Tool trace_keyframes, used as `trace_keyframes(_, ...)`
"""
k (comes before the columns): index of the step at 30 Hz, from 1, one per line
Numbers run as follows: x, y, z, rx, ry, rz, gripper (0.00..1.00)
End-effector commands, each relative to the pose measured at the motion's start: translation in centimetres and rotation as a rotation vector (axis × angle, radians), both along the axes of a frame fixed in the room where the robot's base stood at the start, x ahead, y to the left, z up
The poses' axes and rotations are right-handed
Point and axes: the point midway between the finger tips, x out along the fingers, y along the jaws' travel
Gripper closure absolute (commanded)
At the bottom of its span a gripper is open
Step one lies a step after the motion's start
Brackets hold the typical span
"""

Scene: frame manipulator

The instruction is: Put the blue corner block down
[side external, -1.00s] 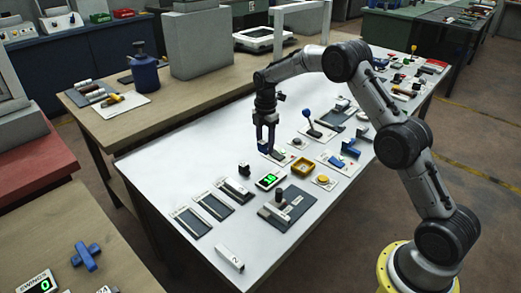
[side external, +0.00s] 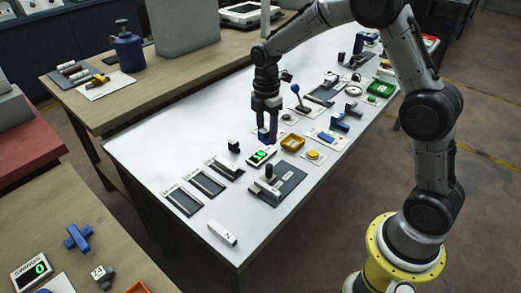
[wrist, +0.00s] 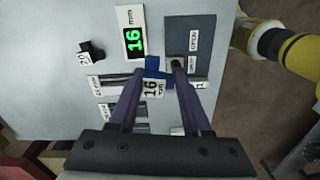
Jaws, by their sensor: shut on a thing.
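My gripper (wrist: 158,78) is shut on the block. In the side view my gripper (side external: 267,138) points down above the white table (side external: 150,150), close to the display with green digits (side external: 260,155). The fingers largely hide the block there. I cannot tell how far its underside is from the table.
Slotted dark trays (side external: 207,182) lie to the left. A grey block marked 2 (side external: 222,233) lies near the front edge. The table's left part is bare.

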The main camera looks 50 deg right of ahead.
Motion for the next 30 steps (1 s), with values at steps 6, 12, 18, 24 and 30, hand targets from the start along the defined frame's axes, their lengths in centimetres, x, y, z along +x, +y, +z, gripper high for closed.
trace_keyframes(6, -0.2, 2.5, -1.3, -0.011, 0.004, -0.338, 1.00)
trace_keyframes(12, -0.4, 3.8, -2.2, -0.020, 0.001, -0.675, 1.00)
trace_keyframes(18, -0.4, 4.3, -2.8, -0.025, -0.006, -1.022, 1.00)
trace_keyframes(24, -0.3, 4.3, -3.0, -0.023, -0.015, -1.294, 1.00)
trace_keyframes(30, -0.1, 4.3, -3.0, -0.021, -0.020, -1.418, 1.00)
